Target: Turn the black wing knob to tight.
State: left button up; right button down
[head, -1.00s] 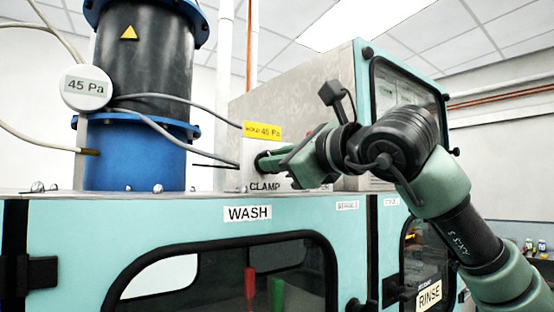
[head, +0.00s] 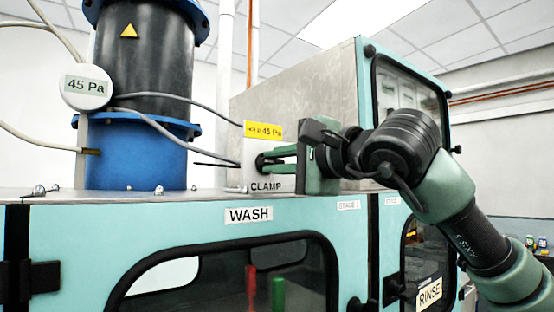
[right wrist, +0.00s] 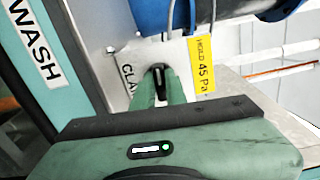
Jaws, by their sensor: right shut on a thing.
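The black wing knob (right wrist: 158,82) is on a light plate marked CLAMP. It shows in the right wrist view between the green fingers of my right gripper (right wrist: 158,74), which is shut on it. In the head view my right gripper (head: 264,160) reaches in from the right, its fingers level at the plate (head: 257,178), and mostly hides the knob. I cannot read a tight mark or the knob's exact angle. My left gripper is not in view.
A round gauge (head: 87,87) reads 45 Pa, beside a black and blue column (head: 140,150). A yellow label (head: 264,131) reads HOLD 45 Pa above the plate. Grey cables and a thin rod run close to the plate. Below are teal WASH (head: 248,214) and RINSE (head: 429,293) cabinets.

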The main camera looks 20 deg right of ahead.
jog(key=shift+n, duration=0.5)
jog(key=c, duration=1.4)
grip_release()
jog(key=shift+c, duration=0.2)
jog(key=shift+w, duration=0.15)
jog(key=shift+s+d+f, duration=0.1)
jog(key=shift+s+d, duration=0.05)
jog(key=shift+s, duration=0.3)
jog(key=b+v, duration=0.2)
jog(key=v, duration=0.5)
jog(key=shift+b, duration=0.3)
jog(key=shift+w, duration=0.1)
